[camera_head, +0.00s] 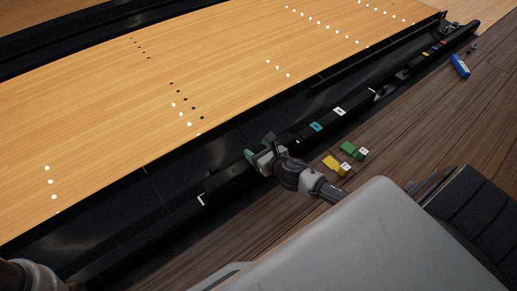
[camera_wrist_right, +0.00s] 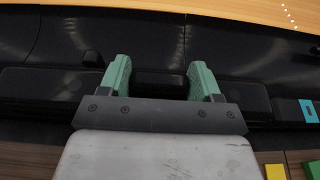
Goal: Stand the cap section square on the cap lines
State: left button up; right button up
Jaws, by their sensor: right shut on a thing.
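My right gripper (camera_head: 259,151) is over the black ledge beside the lane. In the right wrist view its two green fingers (camera_wrist_right: 160,78) stand apart, with a dark block, apparently the cap section (camera_wrist_right: 160,88), between them. Black on black makes the block's edges and its squareness hard to tell. White corner marks, likely the cap lines, show on the ledge: one (camera_head: 201,200) is left of the gripper, another (camera_head: 373,92) farther right. My left arm shows at the bottom left corner; its gripper is out of view.
Black sections with a teal tag (camera_head: 316,126) and a white tag (camera_head: 340,111) sit along the ledge to the right. A yellow block (camera_head: 332,163) and a green block (camera_head: 348,148) lie on the wood floor. A blue object (camera_head: 460,66) lies farther off.

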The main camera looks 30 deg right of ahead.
jog(key=shift+f, duration=0.3)
jog(key=o, duration=1.2)
